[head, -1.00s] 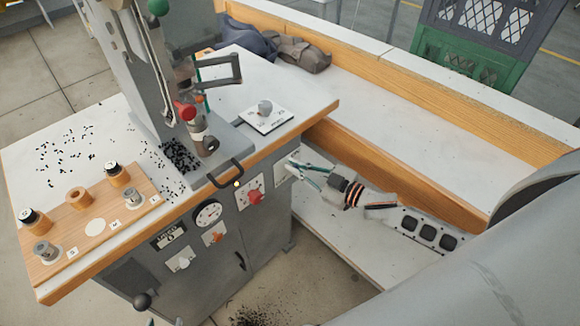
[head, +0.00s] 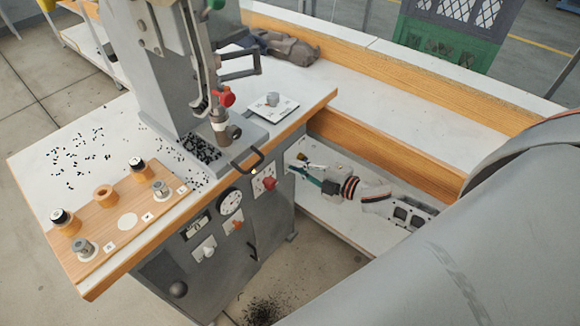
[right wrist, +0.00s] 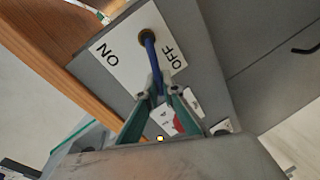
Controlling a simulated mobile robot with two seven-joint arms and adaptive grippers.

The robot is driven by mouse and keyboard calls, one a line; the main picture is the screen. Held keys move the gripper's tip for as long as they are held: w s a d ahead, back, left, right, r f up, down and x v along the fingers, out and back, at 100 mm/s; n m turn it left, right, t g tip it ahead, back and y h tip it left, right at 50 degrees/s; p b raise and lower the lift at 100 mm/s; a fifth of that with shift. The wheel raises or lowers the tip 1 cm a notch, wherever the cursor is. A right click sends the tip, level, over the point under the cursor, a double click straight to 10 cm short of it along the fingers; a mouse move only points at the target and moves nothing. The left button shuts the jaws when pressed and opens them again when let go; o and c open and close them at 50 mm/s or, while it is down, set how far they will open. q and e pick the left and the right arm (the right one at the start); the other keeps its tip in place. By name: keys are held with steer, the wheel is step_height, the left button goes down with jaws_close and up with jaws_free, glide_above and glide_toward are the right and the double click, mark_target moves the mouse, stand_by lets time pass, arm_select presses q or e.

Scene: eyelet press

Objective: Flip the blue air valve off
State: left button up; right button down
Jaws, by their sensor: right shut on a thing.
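The blue air valve lever (right wrist: 150,54) shows in the right wrist view, rising from a round dark hole in a white plate (right wrist: 121,62) on the grey cabinet. The plate reads ON at left and OFF at right; the lever lies closer to OFF. My right gripper (right wrist: 160,90) has its green-sided fingers around the lever's free end and is shut on it. In the head view, my right gripper (head: 300,171) is at the cabinet's right side, below the tabletop; the lever is too small to make out there. My left gripper is not in view.
The press (head: 165,60) stands on the white tabletop, with its red knob (head: 226,97). A wooden board (head: 125,205) holds several small parts. The cabinet front has a gauge (head: 230,202) and a red switch (head: 269,183). A lower bench (head: 340,215) lies under my right arm.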

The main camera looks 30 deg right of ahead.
steer(key=shift+s+a+f+n, duration=0.1)
steer(key=shift+a+f+n, duration=0.1)
steer(key=shift+f+n, duration=0.65)
steer(key=shift+f+n+h+b, duration=0.35)
steer(key=shift+n+h+b, duration=0.15)
steer(key=shift+n, duration=0.35)
steer(key=c, duration=2.2)
jaws_free()
steer(key=v, duration=1.2)
steer(key=shift+s+f, duration=0.1)
steer(key=shift+f, duration=0.05)
